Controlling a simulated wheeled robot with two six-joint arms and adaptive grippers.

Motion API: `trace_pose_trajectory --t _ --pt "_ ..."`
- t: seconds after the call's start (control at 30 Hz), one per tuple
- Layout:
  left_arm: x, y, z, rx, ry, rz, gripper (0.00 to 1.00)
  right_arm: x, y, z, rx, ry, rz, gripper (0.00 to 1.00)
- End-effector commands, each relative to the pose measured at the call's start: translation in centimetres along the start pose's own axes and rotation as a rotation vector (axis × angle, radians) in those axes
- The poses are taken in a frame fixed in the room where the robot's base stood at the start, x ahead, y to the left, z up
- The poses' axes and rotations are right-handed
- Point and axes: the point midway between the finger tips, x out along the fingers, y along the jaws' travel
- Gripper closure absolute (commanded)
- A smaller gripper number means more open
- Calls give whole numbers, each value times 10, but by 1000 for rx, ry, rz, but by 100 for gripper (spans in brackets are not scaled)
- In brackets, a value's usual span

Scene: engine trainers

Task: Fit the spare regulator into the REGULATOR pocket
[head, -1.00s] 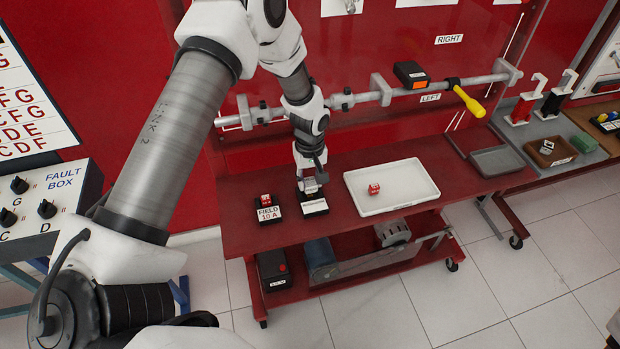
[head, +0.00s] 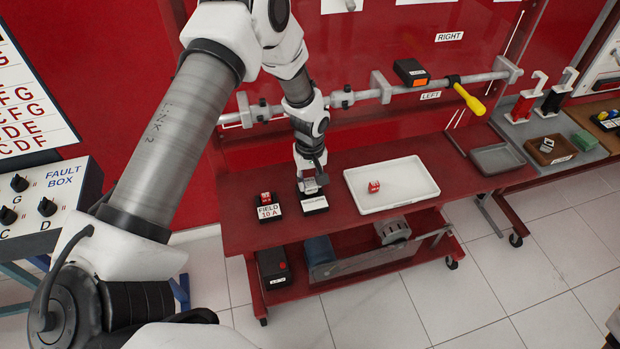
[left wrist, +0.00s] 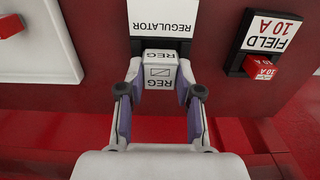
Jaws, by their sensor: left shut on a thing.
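The spare regulator (left wrist: 160,72) is a small white block marked REG. My left gripper (left wrist: 158,95) is shut on it, with a finger on each side. In the left wrist view the block is right at the edge of the black REGULATOR pocket (left wrist: 160,47), in line with its white label. How deep it sits in the pocket is hidden. In the head view my left gripper (head: 310,184) is at the pocket with its label plate (head: 314,203) in front. My right gripper is not in view.
The FIELD 10 A pocket (head: 268,212) with a red block stands to the left of it on the red bench (head: 345,232). A white tray (head: 410,196) with a red block lies to the right. A grey tray (head: 497,158) is further right.

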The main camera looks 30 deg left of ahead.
Motion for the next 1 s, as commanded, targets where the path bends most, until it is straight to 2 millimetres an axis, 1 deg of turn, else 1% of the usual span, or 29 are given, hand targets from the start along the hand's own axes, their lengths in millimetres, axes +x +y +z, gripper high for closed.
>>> trace_pose_trajectory --t 0.1,0.53,0.8,1.0 --pt "3 0 0 0 0 0 100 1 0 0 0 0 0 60" --pt "4 0 0 0 0 0 100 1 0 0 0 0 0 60" --pt "11 0 0 0 0 0 100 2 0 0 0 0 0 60" --pt "12 0 0 0 0 0 100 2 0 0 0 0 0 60"
